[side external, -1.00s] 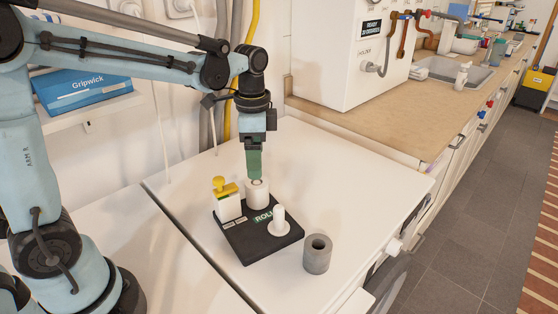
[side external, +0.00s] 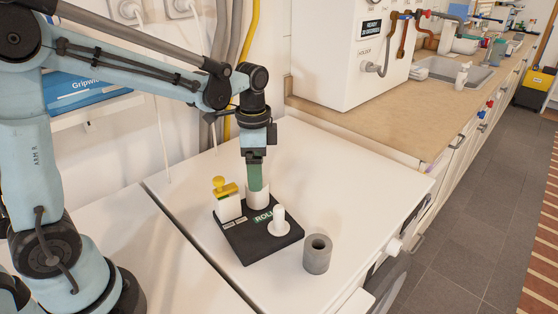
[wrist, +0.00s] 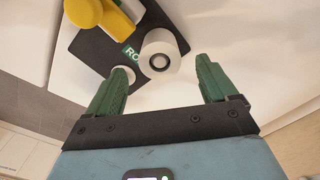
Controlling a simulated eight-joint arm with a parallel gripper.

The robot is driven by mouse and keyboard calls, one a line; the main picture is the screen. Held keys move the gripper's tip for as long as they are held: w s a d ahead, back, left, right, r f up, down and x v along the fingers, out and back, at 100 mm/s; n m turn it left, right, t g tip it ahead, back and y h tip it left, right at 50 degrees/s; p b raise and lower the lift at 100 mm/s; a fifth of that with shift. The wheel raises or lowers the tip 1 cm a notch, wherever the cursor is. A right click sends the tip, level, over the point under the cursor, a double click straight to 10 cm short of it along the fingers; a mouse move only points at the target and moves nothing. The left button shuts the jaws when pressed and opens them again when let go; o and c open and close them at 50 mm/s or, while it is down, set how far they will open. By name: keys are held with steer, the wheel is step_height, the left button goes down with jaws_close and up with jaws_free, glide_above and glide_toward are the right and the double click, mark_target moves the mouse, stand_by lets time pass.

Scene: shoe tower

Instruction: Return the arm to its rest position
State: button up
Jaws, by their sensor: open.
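My gripper (side external: 256,186) points straight down over the black base, its green fingers close to the white roll (side external: 257,197) at the back of the base. In the wrist view, the open fingers (wrist: 162,64) are apart, with the roll (wrist: 163,52) showing between and beyond their tips and its dark hole facing me. I cannot tell whether the fingers touch the roll. My arm is stretched out to the right, away from its base.
The black base (side external: 245,243) also carries a white block with a yellow knob (side external: 221,186) and a white upright peg (side external: 279,222). A grey hollow cylinder (side external: 317,254) stands right of it. A large white cabinet (side external: 345,50) stands behind. The white tabletop (side external: 350,185) is clear to the right.

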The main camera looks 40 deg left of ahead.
step_height(320, 180, down, 4)
steer(key=shift+f, duration=0.1)
step_height(320, 180, up, 3)
steer(key=shift+f, duration=0.1)
steer(key=shift+r, duration=1.15)
steer(key=shift+f, duration=2.3)
steer(key=shift+r, duration=4.05)
steer(key=shift+f, duration=0.15)
